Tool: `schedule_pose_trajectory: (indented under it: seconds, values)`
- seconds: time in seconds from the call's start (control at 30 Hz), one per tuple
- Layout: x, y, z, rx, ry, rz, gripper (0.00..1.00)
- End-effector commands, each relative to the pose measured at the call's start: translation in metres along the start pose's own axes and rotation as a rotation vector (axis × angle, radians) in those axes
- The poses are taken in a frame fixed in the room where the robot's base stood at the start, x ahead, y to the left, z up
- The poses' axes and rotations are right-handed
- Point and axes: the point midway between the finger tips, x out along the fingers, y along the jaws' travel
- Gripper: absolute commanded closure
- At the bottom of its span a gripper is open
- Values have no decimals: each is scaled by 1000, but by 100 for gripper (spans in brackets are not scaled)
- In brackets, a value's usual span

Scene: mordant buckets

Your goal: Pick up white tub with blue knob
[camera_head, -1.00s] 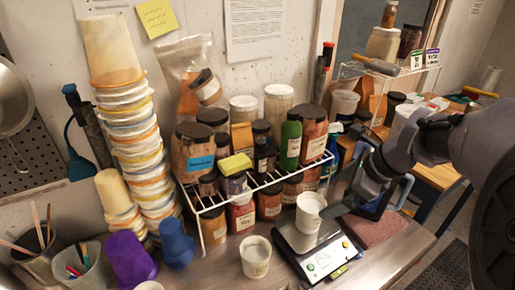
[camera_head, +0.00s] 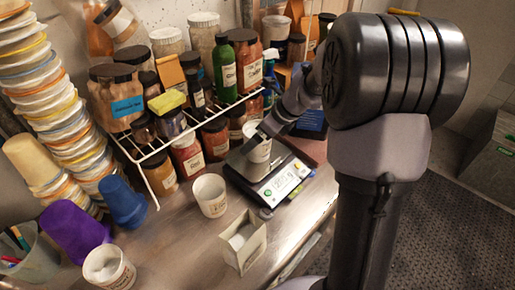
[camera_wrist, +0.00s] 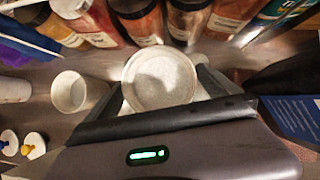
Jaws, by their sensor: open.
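My gripper (camera_head: 262,134) is open at the white cup (camera_head: 258,152) that stands on the scale. In the wrist view, my gripper's fingers (camera_wrist: 162,92) lie on either side of this cup's round rim (camera_wrist: 160,78); I cannot tell whether they touch it. No knob shows on this cup. At the lower left of the wrist view is a small white round thing with a dark blue knob (camera_wrist: 9,142), apart from my gripper. Beside it is a similar one with a yellow knob (camera_wrist: 34,146). I cannot make out either knob in the head view.
The digital scale (camera_head: 268,180) stands before a wire rack (camera_head: 150,152) crowded with jars. Another white cup (camera_head: 210,194), an open white box (camera_head: 243,241) and a third cup (camera_head: 108,268) stand on the counter. Stacked tubs (camera_head: 40,75) and a purple cup (camera_head: 75,232) are at left.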

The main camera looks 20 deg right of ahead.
Motion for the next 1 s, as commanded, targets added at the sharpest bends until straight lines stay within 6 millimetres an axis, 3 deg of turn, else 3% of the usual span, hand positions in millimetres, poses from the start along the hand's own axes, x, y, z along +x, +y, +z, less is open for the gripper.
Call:
schedule_pose_trajectory:
  seconds: [0.03,0.2,0.63,0.87,1.0]
  values:
    - [7,0,-1,-1,0,0,0]
    - [4,0,1,-1,0,-1,0]
    - [4,0,1,-1,-1,-1,84]
    - [2,0,2,-1,0,-1,84]
    - [-12,-1,12,-2,-2,-2,84]
